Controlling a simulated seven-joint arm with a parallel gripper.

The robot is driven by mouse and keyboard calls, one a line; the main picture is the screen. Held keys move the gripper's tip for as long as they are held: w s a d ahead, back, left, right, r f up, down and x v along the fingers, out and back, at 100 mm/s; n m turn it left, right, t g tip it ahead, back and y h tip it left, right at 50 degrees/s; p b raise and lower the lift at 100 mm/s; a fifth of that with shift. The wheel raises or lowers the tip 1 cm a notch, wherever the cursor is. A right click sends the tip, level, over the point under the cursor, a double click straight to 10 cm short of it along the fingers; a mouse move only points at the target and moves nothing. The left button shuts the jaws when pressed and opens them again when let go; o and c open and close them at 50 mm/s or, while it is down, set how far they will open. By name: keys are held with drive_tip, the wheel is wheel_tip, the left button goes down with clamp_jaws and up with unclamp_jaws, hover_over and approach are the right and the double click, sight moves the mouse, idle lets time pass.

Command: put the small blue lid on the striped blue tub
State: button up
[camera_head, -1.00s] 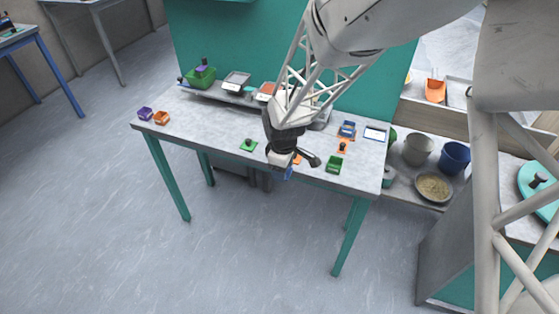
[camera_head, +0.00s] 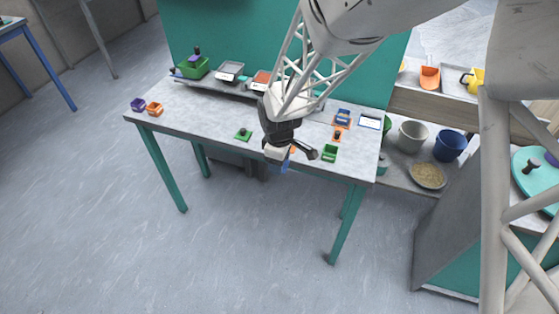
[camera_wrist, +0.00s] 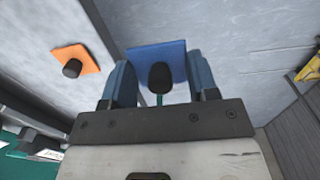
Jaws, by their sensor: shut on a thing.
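My gripper (camera_wrist: 160,88) is shut on the black knob of a small blue lid (camera_wrist: 157,55). The lid is held at the front edge of the grey table, with floor behind it in the wrist view. In the head view the blue lid (camera_head: 285,167) shows just below my gripper, partly hidden. A blue tub with a pale band (camera_head: 343,115) stands on the table to the right of and behind my gripper, apart from the lid. The stripes are too small to make out clearly.
A green lid (camera_head: 243,134) lies left. A white, blue-edged item (camera_head: 370,122) is beside the blue tub. The table's left middle is clear.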

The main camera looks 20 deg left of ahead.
drive_tip(key=w+d+r, duration=0.2)
drive_tip(key=w+d, duration=0.2)
drive_tip(key=w, duration=0.6)
drive_tip(key=w+d+r, duration=0.2)
drive_tip(key=w+d, duration=0.3)
drive_tip(key=w, duration=0.6)
drive_tip(key=w+d+r, duration=0.2)
drive_tip(key=w+d, duration=0.2)
drive_tip(key=w, duration=0.7)
drive_tip(key=shift+w+d+r, duration=0.15)
drive_tip(key=shift+d+r, duration=0.05)
drive_tip(key=shift+r, duration=0.2)
drive_tip(key=shift+f, duration=0.1)
drive_tip(key=shift+f, duration=3.1)
drive_tip(key=shift+f, duration=0.5)
drive_tip(key=o, duration=1.3)
